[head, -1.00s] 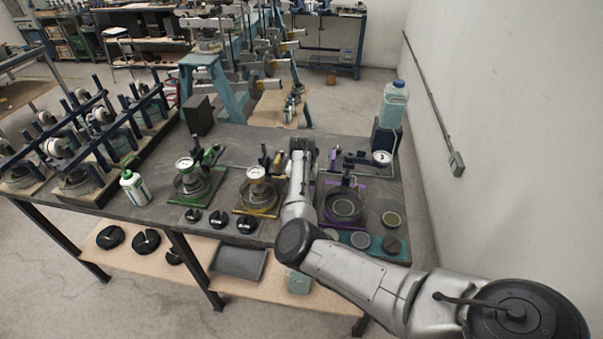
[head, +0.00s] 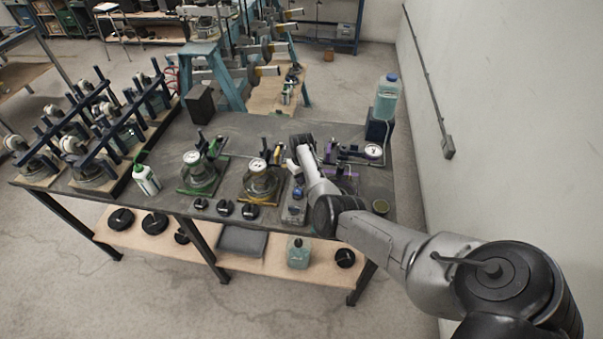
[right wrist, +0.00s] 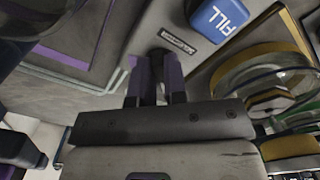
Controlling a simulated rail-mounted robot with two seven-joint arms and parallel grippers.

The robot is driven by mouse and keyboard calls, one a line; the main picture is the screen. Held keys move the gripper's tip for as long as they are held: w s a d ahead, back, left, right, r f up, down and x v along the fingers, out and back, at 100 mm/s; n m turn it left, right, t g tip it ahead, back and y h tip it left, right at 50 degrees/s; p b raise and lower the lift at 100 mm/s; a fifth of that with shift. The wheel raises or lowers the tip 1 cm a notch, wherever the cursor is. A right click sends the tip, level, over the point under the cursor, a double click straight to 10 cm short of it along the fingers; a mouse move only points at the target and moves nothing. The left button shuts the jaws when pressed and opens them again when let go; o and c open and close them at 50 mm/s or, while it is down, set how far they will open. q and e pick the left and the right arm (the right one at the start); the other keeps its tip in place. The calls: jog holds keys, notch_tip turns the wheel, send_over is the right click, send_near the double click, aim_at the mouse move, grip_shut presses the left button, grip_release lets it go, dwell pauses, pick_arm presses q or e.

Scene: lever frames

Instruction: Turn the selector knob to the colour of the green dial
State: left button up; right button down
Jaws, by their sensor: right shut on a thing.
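The green dial (head: 191,157) is a round white gauge on a green-framed stand, left of centre on the bench in the head view. A grey panel (head: 293,212) lies between the amber and purple stands, partly behind my right arm. It also shows in the right wrist view with a blue FILL button (right wrist: 220,18). My right gripper (right wrist: 157,82) is shut on the dark selector knob (right wrist: 159,57) beside a small label plate. The fingers hide most of the knob, so its pointing direction cannot be read. My left gripper is not in view.
An amber-framed stand with a gauge (head: 257,164) is close left of my right arm. A purple-side gauge (head: 373,150) and a bottle (head: 387,97) on a dark block stand to the right.

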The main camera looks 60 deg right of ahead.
jog(key=shift+r+n, duration=0.1)
jog(key=shift+n, duration=0.4)
jog(key=shift+p, duration=0.3)
jog(key=c, duration=1.2)
grip_release()
jog(key=shift+o, duration=0.2)
